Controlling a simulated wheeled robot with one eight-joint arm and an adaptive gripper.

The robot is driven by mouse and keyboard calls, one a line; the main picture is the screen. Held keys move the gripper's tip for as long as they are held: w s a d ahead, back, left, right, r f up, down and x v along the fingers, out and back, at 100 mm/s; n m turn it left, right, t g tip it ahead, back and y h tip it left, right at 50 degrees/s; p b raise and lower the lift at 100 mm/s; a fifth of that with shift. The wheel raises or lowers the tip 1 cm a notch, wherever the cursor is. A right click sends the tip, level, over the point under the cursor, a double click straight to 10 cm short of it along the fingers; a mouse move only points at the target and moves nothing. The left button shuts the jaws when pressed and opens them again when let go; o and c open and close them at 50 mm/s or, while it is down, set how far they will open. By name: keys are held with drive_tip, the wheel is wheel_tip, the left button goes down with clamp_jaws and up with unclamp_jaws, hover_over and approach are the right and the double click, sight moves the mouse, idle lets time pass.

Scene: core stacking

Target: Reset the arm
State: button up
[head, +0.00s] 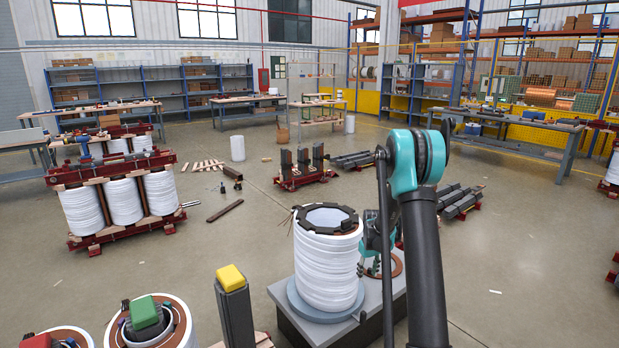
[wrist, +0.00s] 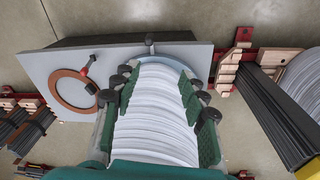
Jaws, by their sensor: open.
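My gripper (wrist: 160,85) is open in the wrist view, its green fingers apart on either side of a white wound coil (wrist: 155,120). I cannot tell whether they touch it. In the head view, the coil (head: 325,265) stands upright with a dark segmented rim on a round grey base. My gripper (head: 374,245) is just right of the coil there, partly hidden behind my arm, so its fingertips are unclear.
The coil's grey stand (head: 385,302) also bears a brown ring (wrist: 58,88). A dark post with a yellow cap (head: 231,278) and a coil with a green block (head: 145,313) stand at the front left. A red-framed coil assembly (head: 118,203) is farther left.

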drive_tip(key=s+a+r+m+t, duration=0.1)
drive_tip(key=s+a+r+m, duration=0.1)
drive_tip(key=s+r, duration=1.25)
drive_tip(key=s+a+f+m+t, duration=0.1)
drive_tip(key=s+m+t, duration=0.1)
drive_tip(key=s, duration=2)
drive_tip(key=shift+s+a+f, duration=0.15)
drive_tip(key=shift+a+f, duration=0.2)
drive_tip(key=shift+a, duration=0.05)
